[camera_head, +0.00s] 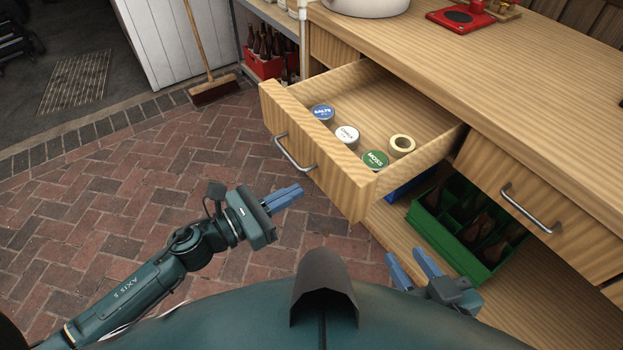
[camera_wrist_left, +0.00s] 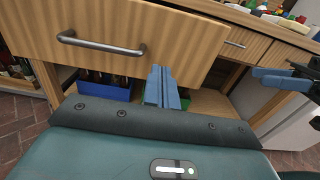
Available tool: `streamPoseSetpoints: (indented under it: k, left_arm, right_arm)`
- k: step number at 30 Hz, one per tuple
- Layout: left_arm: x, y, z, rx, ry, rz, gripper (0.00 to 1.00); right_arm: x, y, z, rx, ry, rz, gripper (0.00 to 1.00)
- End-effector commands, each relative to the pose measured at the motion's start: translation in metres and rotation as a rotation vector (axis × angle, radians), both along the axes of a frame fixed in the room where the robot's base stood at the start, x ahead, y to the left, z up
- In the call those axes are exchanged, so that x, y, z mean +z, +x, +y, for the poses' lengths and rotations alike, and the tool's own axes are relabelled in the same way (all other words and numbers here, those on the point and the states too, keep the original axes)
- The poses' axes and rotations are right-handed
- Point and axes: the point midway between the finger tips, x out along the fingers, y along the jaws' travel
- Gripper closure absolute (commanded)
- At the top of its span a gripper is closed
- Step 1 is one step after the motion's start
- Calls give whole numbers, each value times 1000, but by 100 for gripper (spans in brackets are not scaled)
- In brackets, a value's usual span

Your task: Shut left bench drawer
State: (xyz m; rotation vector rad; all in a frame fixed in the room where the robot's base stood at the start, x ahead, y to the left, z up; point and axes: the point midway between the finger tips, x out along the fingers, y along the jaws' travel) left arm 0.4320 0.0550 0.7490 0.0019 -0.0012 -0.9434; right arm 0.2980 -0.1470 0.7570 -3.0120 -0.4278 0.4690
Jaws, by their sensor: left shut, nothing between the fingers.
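The left bench drawer (camera_head: 318,150) is pulled well out of the wooden bench, with its metal bar handle (camera_head: 295,154) on the front. The drawer front (camera_wrist_left: 190,45) and handle (camera_wrist_left: 100,43) also show in the left wrist view. My left gripper (camera_head: 287,198) is shut and empty, in front of the drawer and apart from its handle. Its blue fingers (camera_wrist_left: 162,86) point towards the lower part of the drawer front in the wrist view. My right gripper (camera_head: 412,266) is open and empty, low near the bench's lower shelf.
The drawer holds a blue-lidded tin (camera_head: 323,113), a white-lidded tin (camera_head: 347,136), a green-lidded tin (camera_head: 375,161) and a tape roll (camera_head: 402,145). A green bottle crate (camera_head: 440,235) sits on the shelf below. A closed drawer (camera_head: 528,200) is at right.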

Motion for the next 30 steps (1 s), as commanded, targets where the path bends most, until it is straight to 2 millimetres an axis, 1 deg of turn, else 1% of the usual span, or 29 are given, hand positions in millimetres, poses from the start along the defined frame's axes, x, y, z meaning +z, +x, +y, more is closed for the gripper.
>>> streamPoseSetpoints:
  k: [1, 3, 6, 10, 16, 25, 30]
  left_arm:
    - [2, 7, -9, 0, -1, -2, 100]
    - [2, 14, -19, 0, -1, -1, 100]
    - [1, 22, -30, 0, -1, 0, 100]
    - [0, 28, -39, 1, -1, 2, 100]
    - [0, 31, -43, 1, 0, 2, 100]
    - [-1, 31, -42, 1, 0, 2, 100]
    - [-1, 34, -41, 1, 0, 1, 100]
  right_arm:
    - [1, 0, 1, 1, 1, 4, 64]
    - [0, 1, 1, 2, 2, 9, 64]
    - [-1, 1, 2, 4, 2, 15, 64]
    - [-2, 0, 2, 5, 3, 21, 64]
    - [-4, 0, 3, 5, 2, 25, 64]
    - [-2, 3, 3, 6, 2, 16, 64]
    - [-3, 4, 3, 3, 4, 12, 64]
